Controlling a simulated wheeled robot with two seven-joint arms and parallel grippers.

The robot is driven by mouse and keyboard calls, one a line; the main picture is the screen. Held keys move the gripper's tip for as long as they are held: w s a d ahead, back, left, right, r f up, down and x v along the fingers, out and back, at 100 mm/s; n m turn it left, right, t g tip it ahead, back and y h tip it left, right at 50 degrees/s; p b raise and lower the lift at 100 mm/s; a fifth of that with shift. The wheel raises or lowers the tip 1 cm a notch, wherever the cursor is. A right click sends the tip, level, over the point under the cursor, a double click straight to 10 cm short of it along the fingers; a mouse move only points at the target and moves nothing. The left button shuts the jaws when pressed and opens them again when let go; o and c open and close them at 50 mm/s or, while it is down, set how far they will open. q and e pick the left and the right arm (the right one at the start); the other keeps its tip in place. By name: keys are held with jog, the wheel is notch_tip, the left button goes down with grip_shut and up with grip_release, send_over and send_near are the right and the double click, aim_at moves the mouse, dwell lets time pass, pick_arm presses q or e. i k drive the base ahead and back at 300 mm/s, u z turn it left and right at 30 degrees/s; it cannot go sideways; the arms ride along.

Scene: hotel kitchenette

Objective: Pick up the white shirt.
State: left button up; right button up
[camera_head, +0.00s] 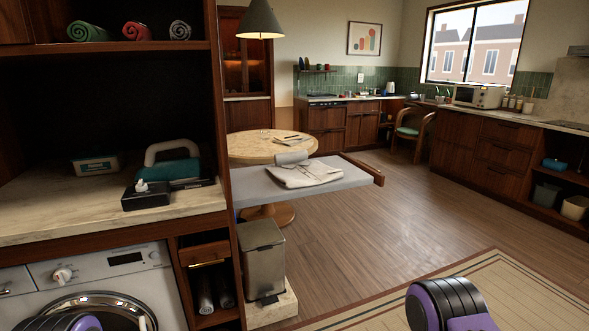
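The white shirt (306,174) lies folded on a grey board (252,188) that sticks out to the right of the tall wooden cabinet. It lies flat, near the middle of the board. A small light-grey piece (291,158) sits at its far edge; I cannot tell whether it is part of the shirt. Only purple and black parts of my arms show at the bottom left and bottom right edges. Neither gripper's fingers are in view, and nothing of mine is near the shirt.
A round wooden table (249,147) stands behind the board, and a metal bin (264,262) stands below it. An iron (176,165) and boxes sit on the counter (60,215) above a washing machine (100,280). A rug (490,285) covers the right floor. Open wooden floor (400,220) lies right of the board.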

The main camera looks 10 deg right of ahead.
aim_at(292, 169)
jog(key=z, duration=1.5)
jog(key=i, duration=4.9)
jog(key=u, duration=2.5)
